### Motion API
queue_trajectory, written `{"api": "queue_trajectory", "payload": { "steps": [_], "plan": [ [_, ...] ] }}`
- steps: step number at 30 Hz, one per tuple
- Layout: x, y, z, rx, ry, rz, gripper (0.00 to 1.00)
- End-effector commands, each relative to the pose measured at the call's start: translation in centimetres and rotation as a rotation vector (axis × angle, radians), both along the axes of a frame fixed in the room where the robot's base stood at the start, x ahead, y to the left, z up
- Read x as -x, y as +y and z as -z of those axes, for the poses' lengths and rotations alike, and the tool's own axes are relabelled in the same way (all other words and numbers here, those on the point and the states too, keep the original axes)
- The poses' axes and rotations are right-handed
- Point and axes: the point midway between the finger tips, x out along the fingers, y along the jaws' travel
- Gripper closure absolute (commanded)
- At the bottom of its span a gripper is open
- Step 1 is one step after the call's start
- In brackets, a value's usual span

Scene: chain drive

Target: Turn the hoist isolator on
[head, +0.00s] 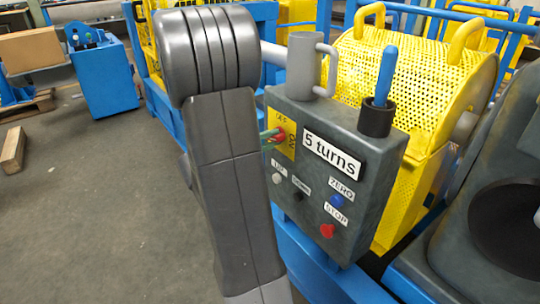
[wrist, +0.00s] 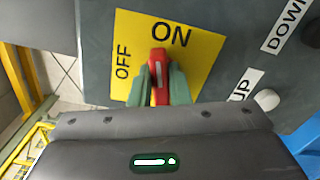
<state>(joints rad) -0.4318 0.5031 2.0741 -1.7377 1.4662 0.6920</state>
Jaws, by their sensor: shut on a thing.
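The hoist isolator is a red knob (wrist: 159,62) on a yellow plate (wrist: 205,45) marked OFF at the left and ON at the top in the wrist view. The knob's white line stands upright in that view, its tip just below the ON label. My gripper (wrist: 160,83) has its green fingers on both sides of the knob, shut on it. In the head view the red knob (head: 281,135) shows at the left edge of the grey control box (head: 372,190), and my arm hides part of that edge.
The box also carries a "5 turns" label (head: 331,156), a blue ZERO button (head: 337,201), a red STOP button (head: 327,230) and UP and DOWN buttons. A grey mug (head: 302,65) and a dark cup (head: 376,119) with a blue-handled tool stand on top. Yellow mesh guards are behind.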

Motion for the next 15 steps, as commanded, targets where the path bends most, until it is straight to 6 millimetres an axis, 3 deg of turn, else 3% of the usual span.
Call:
{"api": "queue_trajectory", "payload": {
  "steps": [1, 15],
  "plan": [
    [0.07, -0.01, 0.95, -0.024, -0.033, 0.000, 1.00],
    [0.08, -0.04, 0.74, -0.176, -0.238, 0.001, 1.00]
  ]
}}
